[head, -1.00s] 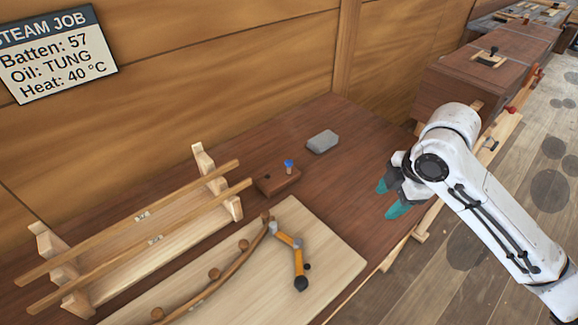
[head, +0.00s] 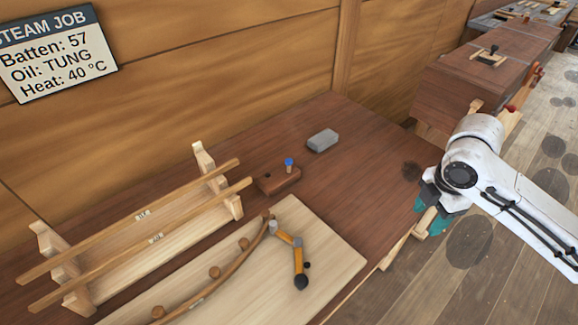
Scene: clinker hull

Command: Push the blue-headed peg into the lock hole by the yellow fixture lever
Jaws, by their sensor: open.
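The blue-headed peg (head: 289,163) stands upright in a small dark wooden block (head: 277,181) on the bench. The yellow fixture lever (head: 298,260) has a grey joint and a dark knob, and lies on the pale board (head: 335,262). A small dark spot beside its knob may be the lock hole. A curved batten (head: 235,272) lies against round pegs on the board, its end near the lever's joint. My gripper (head: 432,222), with teal fingers, is open and empty past the bench's right edge, away from the peg. My wrist partly hides its fingers.
A grey block (head: 323,140) lies behind the peg block. A rack (head: 140,242) with two straight battens stands at the left. A long wooden chest (head: 480,85) stands at the back right. The bench's right side is clear.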

